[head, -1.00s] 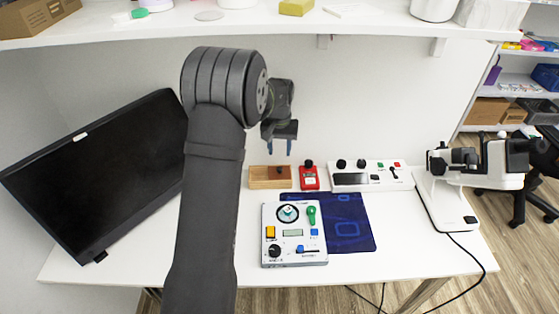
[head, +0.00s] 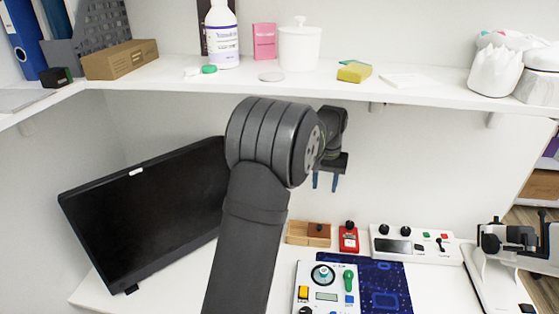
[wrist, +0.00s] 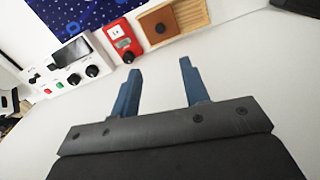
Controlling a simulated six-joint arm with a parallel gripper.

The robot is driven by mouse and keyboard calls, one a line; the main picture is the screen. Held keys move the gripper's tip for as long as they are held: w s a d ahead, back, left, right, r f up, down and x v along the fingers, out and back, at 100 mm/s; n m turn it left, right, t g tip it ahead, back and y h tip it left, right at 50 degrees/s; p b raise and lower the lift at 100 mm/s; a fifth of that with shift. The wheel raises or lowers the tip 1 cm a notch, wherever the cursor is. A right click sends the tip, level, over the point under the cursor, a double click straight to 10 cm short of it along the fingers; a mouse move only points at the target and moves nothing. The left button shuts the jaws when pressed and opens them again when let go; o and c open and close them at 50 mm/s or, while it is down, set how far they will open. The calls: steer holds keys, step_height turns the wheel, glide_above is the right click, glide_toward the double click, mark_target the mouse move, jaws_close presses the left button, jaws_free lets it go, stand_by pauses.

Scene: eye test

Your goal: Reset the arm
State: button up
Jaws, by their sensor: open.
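My gripper (head: 325,181) hangs in the air in front of the white back wall, above the rear of the desk, with its blue fingers pointing down. In the wrist view my gripper (wrist: 158,85) has its two blue fingers apart, with nothing between them. Beyond the fingertips lie a red device (wrist: 123,41) and a wooden tray (wrist: 192,17) with a brown block in it. The red device (head: 348,240) and the wooden tray (head: 296,231) stand on the desk below my gripper in the head view.
A shelf (head: 225,88) with a bottle, canister and sponge runs above my arm. A black monitor (head: 150,215) leans at left. A control box (head: 335,280), a blue mat (head: 385,275) and a white panel (head: 425,257) lie on the desk. A microscope-like instrument (head: 520,240) stands at right.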

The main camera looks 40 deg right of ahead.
mark_target(320, 226)
step_height(320, 226, down, 17)
steer(key=shift+f, duration=0.1)
steer(key=shift+w, duration=0.1)
steer(key=shift+w+a, duration=0.15)
steer(key=shift+a, duration=0.1)
stand_by(0.3)
steer(key=shift+s+d+r, duration=0.25)
steer(key=shift+d+r, duration=0.05)
step_height(320, 226, up, 17)
stand_by(0.4)
steer(key=shift+f, duration=0.1)
